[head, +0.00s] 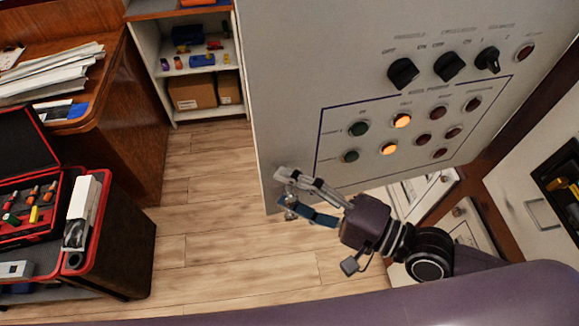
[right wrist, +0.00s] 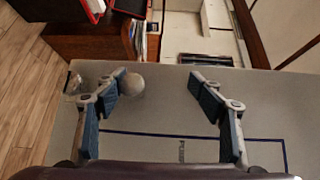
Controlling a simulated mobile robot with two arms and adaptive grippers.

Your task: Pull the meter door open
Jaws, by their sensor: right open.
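The meter door appears to be the large grey panel (head: 285,110) with switches and lamps in the head view. It fills the lower part of the right wrist view (right wrist: 190,120). My right gripper (head: 287,190) is at the panel's lower left corner, its fingers spread. In the right wrist view, a round pale knob (right wrist: 133,86) lies between the open fingers (right wrist: 158,82), close beside the left finger, which partly covers it. The gripper is not closed on it; whether the finger touches it is unclear. My left gripper is not in view.
A smaller metal fitting (right wrist: 73,84) sits near the panel edge, outside the left finger. A red-edged tool case (head: 105,215) stands at left, before a wooden desk (head: 130,120). Open wooden floor (head: 210,220) lies left of the panel. White cabinet fronts (head: 530,205) are at right.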

